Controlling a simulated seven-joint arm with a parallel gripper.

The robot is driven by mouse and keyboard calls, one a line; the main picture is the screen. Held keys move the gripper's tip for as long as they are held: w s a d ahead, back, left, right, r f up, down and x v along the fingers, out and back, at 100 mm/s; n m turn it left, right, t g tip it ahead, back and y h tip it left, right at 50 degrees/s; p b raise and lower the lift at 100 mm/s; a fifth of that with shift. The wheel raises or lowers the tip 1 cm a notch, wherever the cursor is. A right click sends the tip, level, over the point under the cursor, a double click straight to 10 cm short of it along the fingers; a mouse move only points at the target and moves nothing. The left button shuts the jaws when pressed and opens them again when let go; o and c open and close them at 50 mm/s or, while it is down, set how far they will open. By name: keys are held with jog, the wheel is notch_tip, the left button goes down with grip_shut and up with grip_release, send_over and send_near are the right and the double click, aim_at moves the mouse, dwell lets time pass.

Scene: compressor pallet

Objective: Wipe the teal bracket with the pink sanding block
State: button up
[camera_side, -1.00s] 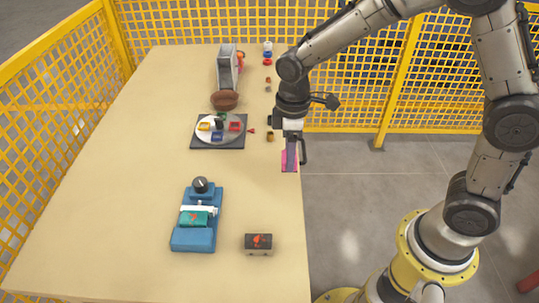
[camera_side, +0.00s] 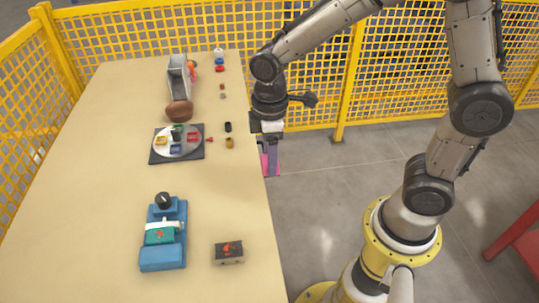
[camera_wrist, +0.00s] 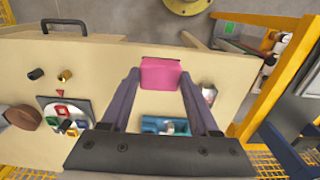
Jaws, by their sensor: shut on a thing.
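My gripper (camera_side: 268,157) is shut on the pink sanding block (camera_wrist: 160,73), which sits between the two fingertips in the wrist view. In the side view the block (camera_side: 264,164) is partly hidden by the fingers and hangs by the table's right edge. The teal bracket (camera_side: 160,237) is held in a blue fixture (camera_side: 163,258) with a white bar across it and a black knob behind. It has an orange-red mark on top. The gripper is well apart from it, behind and to the right. In the wrist view the fixture (camera_wrist: 165,125) shows below the block.
A small grey box with a red mark (camera_side: 228,253) stands right of the fixture. A round dial plate with coloured blocks (camera_side: 177,140) lies farther back, with a brown bowl (camera_side: 179,111) and a grey bin (camera_side: 180,80) behind. The table (camera_side: 105,180) is clear at left.

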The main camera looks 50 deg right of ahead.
jog(key=shift+w+r+m, duration=0.1)
jog(key=shift+r+m, duration=0.2)
jog(key=shift+m, duration=0.1)
jog(key=w+a+r+m, duration=0.1)
jog(key=w+a+r, duration=0.25)
jog(key=w, duration=0.25)
jog(key=n, duration=0.2)
send_over(168, 233)
notch_tip(168, 233, down, 5)
jog(key=shift+s+f, duration=0.15)
jog(key=shift+f, duration=2.95)
jog(key=shift+w+a+f, duration=0.35)
jog(key=shift+f, duration=0.3)
jog(key=shift+c, duration=0.6)
jog(key=shift+w+a, duration=1.05)
jog(key=shift+s+d, duration=1.3)
jog(key=shift+d, duration=0.05)
jog(key=shift+s+d+r, duration=0.1)
jog(key=shift+s, duration=0.05)
jog(key=shift+r, duration=0.9)
notch_tip(168, 233, up, 6)
jog(key=shift+r, duration=0.1)
